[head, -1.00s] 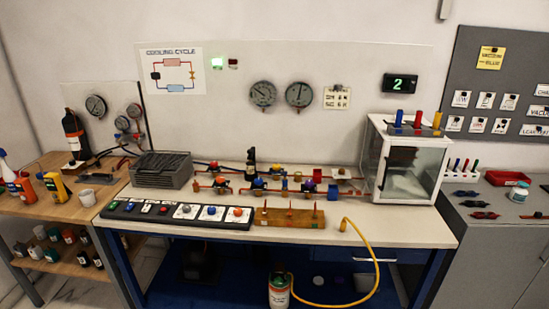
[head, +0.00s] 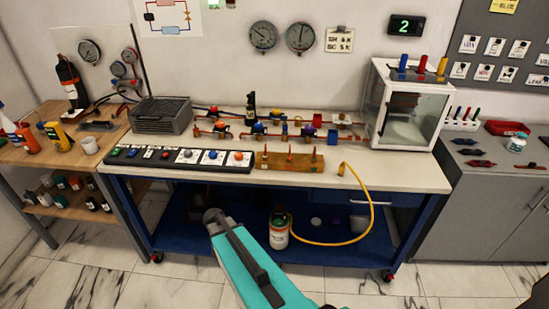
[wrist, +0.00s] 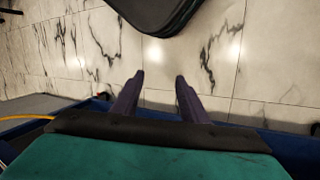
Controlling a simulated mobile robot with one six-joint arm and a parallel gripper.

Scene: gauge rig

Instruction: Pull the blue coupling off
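Several blue parts are in the head view, and I cannot tell for sure which is the coupling. One upright blue piece (head: 403,61) stands on top of the glass-fronted box beside a red and a yellow one. A blue round part (head: 258,128) sits on the pipework on the bench. My gripper (wrist: 158,78) is open and empty in the wrist view, with its two dark fingers apart over bare marble floor. My turquoise arm link shows low in the head view, well in front of these parts. My gripper is not clearly visible there.
The white bench top (head: 350,170) carries a button panel (head: 180,157), a wooden block with red pins (head: 290,162) and a grey finned unit (head: 160,115). A yellow hose (head: 371,205) loops down to a small cylinder (head: 279,230). Marble floor in front is clear.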

